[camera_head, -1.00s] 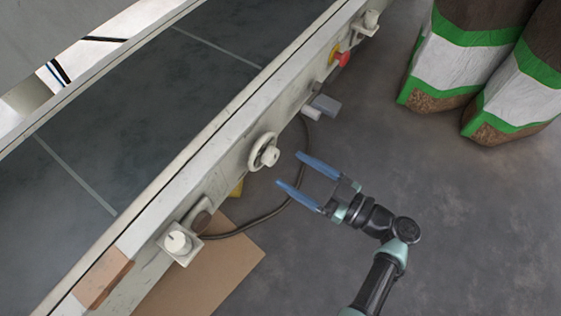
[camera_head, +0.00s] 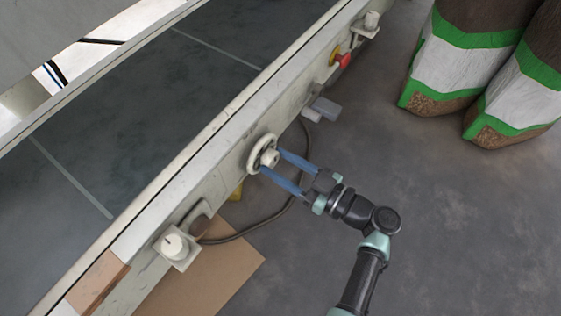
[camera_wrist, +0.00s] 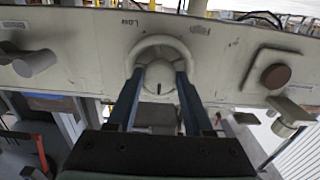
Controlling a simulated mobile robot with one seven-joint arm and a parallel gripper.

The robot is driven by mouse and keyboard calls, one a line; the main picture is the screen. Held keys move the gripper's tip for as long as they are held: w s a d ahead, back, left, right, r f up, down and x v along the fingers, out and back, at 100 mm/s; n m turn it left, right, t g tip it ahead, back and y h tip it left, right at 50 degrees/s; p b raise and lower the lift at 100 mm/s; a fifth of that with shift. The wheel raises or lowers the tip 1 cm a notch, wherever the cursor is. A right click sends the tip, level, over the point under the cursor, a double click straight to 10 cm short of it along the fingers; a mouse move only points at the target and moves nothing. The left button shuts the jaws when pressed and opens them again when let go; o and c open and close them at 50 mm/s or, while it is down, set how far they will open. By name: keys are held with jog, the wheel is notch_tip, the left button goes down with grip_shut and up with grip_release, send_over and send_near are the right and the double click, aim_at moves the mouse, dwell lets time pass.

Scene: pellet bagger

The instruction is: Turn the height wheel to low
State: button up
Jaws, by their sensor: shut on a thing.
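The height wheel (camera_head: 253,162) is a pale round handwheel with a central hub on the side rail of the machine. In the wrist view the wheel (camera_wrist: 158,42) shows a dark mark low on its hub. The word LOW is printed above left of it, and a fainter label is above right. My gripper (camera_head: 272,160) has its two blue fingers at the wheel, one on either side of the hub. It also shows in the wrist view (camera_wrist: 159,76), shut on the wheel. The exact contact of the fingertips is partly hidden.
A white knob (camera_head: 175,245) is at the rail's lower left, and a red button (camera_head: 343,61) is at its upper right. A grey lever (camera_head: 325,107) sticks out between wheel and button. A cable hangs below the rail. Large sacks (camera_head: 460,65) stand at upper right. Floor on the right is clear.

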grip_shut()
